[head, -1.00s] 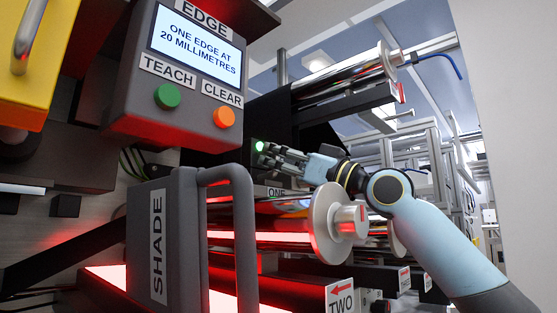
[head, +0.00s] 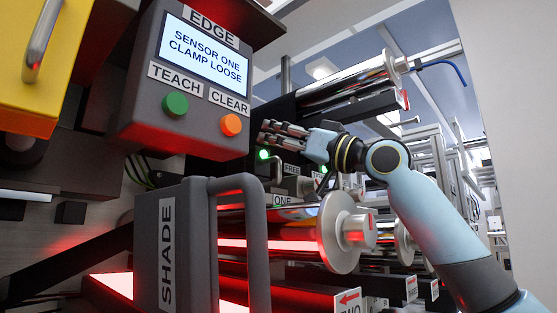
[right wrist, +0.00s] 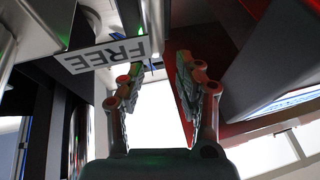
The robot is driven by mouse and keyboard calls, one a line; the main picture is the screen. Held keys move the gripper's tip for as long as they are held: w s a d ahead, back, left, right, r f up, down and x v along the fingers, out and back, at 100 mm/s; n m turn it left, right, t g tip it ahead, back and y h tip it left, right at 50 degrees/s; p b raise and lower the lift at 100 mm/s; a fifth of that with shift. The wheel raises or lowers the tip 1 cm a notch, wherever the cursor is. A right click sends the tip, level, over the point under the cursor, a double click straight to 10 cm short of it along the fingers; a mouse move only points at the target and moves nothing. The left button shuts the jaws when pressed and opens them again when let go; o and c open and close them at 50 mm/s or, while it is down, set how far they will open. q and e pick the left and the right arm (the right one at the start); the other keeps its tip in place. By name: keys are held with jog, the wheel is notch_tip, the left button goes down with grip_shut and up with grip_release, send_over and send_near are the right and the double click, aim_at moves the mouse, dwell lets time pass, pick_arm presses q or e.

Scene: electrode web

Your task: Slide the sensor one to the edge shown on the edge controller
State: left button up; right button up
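The edge controller (head: 198,75) is a dark box at upper left; its screen reads "SENSOR ONE CLAMP LOOSE". Sensor one, by the ONE label (head: 283,200), is mostly hidden behind rollers and the shade handle. A green light (head: 265,154) and a FREE label (head: 292,169) show just above it. My right gripper (head: 266,133) is above the FREE label, pointing left. In the right wrist view its fingers (right wrist: 160,72) are apart with nothing held, beside the upside-down FREE plate (right wrist: 105,54). My left gripper is not in view.
The grey SHADE (head: 170,248) with its handle stands in front at lower left. Shiny rollers (head: 340,228) lie right of it, lit red. A dark bar and upper roller (head: 345,82) are above my right gripper. A yellow cabinet (head: 30,60) is at far left.

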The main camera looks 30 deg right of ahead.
notch_tip(320, 180, up, 4)
jog(key=shift+r, duration=0.2)
dwell(0.5)
